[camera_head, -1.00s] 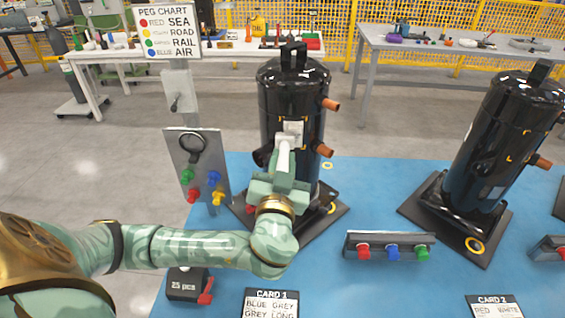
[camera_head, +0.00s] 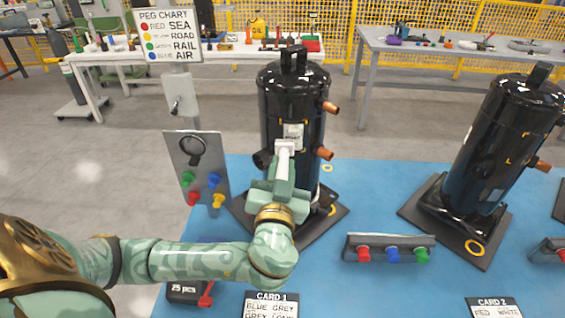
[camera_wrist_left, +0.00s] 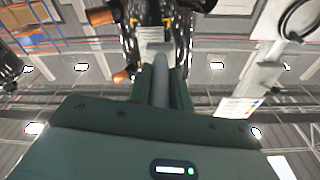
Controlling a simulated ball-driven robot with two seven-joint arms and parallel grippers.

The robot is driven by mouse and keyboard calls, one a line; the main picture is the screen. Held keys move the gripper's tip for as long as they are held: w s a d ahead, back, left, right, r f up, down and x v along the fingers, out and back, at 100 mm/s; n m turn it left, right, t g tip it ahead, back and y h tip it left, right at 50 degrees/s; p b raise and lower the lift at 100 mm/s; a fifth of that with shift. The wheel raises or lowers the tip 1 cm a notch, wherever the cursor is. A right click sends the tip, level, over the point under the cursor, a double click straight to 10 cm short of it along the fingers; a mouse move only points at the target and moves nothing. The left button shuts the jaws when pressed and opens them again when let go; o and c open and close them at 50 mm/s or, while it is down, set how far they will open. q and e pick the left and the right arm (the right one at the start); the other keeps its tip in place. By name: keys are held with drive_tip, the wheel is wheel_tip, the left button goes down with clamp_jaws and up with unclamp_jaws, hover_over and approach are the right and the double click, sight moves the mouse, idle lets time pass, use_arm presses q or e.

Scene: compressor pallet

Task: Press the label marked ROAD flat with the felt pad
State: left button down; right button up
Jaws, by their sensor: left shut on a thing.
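My left gripper (camera_head: 281,176) is shut on the grey handle of a tool with a pale flat head, the felt pad (camera_head: 285,146). The handle (camera_wrist_left: 161,80) stands between its fingers in the left wrist view. The black compressor (camera_head: 292,90) on the left of the blue mat has a small pale label (camera_head: 293,131) on its front. The pad is just below this label in the head view; I cannot tell whether it touches the compressor. The label's print is too small to read. My right gripper is not in view.
A peg chart (camera_head: 168,34) pairs yellow with ROAD. A grey panel with coloured pegs (camera_head: 187,150) stands left of the compressor. A rack with coloured knobs (camera_head: 350,247) is right of my arm. A second black compressor (camera_head: 500,130) stands at right. Copper stubs (camera_head: 325,153) stick out rightward.

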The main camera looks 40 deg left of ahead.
use_arm(q)
drive_tip(key=shift+v, duration=0.8)
drive_tip(key=shift+r, duration=0.15)
drive_tip(key=shift+w+a+f+b, duration=0.2)
drive_tip(key=shift+w+f+b, duration=0.15)
drive_tip(key=shift+f+b, duration=0.15)
drive_tip(key=shift+w+a+f+b, duration=0.25)
drive_tip(key=shift+w+f+b, duration=0.15)
drive_tip(key=shift+f, duration=0.15)
drive_tip(key=shift+w, duration=0.1)
drive_tip(key=shift+x, duration=0.75)
idle(0.5)
drive_tip(key=v, duration=0.3)
drive_tip(key=shift+s+d+r, duration=0.1)
drive_tip(key=shift+s+r, duration=0.1)
